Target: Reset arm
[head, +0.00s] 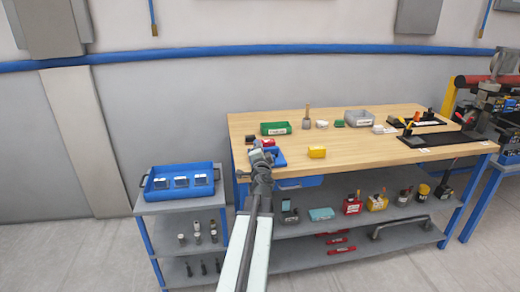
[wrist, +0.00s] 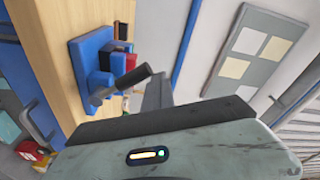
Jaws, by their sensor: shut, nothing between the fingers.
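My arm reaches forward from the bottom of the head view, and my gripper (head: 258,158) is at the left front edge of the wooden workbench (head: 370,150). In the wrist view my gripper (wrist: 152,88) shows at the middle, with its fingers shut and nothing held. A blue fixture (wrist: 92,62) with a grey handle-like part is on the bench just beyond it. The fixture also shows in the head view (head: 279,158), partly hidden by my gripper.
A blue tray (head: 180,194) stands on a shelf cart at left. Shelves with several items are below the bench.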

